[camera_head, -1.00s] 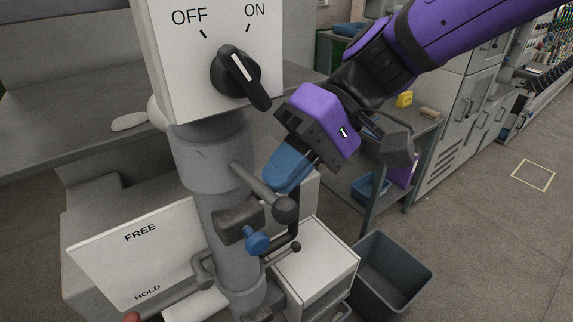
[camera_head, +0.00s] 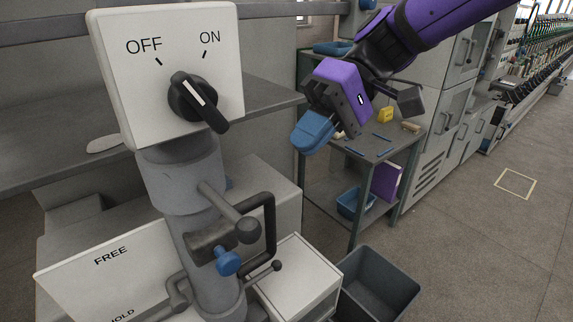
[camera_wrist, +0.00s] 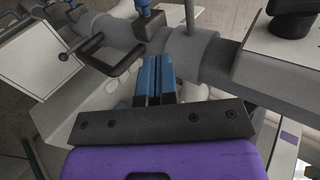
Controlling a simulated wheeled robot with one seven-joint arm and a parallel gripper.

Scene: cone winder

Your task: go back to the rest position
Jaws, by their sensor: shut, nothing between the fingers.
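My gripper (camera_head: 312,132) has blue fingers and a purple body. It is shut and empty, held in the air to the right of the grey column and the ON/OFF switch box. In the wrist view its blue fingers (camera_wrist: 154,78) lie side by side, pointing towards the grey machine parts. The fingers appear clear of the column and its levers in the head view.
The switch box (camera_head: 165,65) carries a black knob (camera_head: 198,101). Below are a bent lever (camera_head: 270,225), a blue knob (camera_head: 228,263) and a FREE/HOLD plate (camera_head: 105,275). A dark bin (camera_head: 375,285) stands on the floor. A green-framed table (camera_head: 385,148) is behind. Floor at the right is clear.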

